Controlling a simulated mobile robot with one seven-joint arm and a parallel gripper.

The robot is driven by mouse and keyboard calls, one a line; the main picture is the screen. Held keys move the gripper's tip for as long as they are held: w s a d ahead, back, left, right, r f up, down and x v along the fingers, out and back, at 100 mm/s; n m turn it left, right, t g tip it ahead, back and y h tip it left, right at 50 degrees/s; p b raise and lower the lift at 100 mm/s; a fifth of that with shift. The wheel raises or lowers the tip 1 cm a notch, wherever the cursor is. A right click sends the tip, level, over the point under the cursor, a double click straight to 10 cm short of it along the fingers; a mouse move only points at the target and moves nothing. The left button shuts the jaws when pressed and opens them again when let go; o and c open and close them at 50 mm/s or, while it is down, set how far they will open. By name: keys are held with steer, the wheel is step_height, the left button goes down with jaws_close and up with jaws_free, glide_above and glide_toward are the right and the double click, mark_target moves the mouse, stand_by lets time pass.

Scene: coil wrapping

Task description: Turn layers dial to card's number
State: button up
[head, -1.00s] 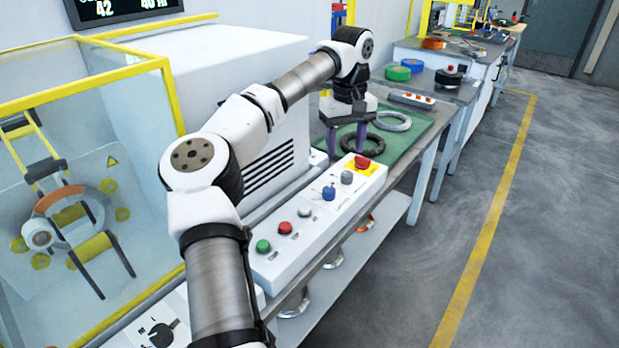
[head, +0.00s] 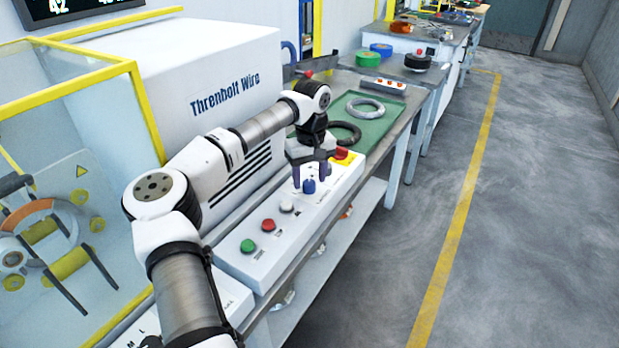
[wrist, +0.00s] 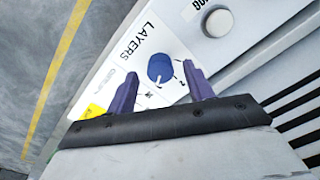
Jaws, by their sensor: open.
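The layers dial is a blue knob (head: 309,186) on the white control panel (head: 262,262). In the wrist view the blue dial (wrist: 160,68) sits beside the printed word LAYERS, with a white pointer mark at its lower edge and small numbers around it, partly hidden by my fingers. My gripper (wrist: 162,90) is open, its two purple fingers apart on either side of the dial's near side, not closed on it. In the head view my gripper (head: 310,178) is over the panel at the dial. No card with a number can be made out.
The panel also carries a green button (head: 248,246), a red button (head: 268,225), a pale knob (head: 287,206) and a red emergency button (head: 341,153) on yellow. A green mat (head: 375,125) with wire coils lies behind. The aisle floor at right is clear.

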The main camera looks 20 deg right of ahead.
steer(key=shift+f, duration=0.85)
steer(key=shift+c, duration=0.4)
steer(key=c, duration=0.9)
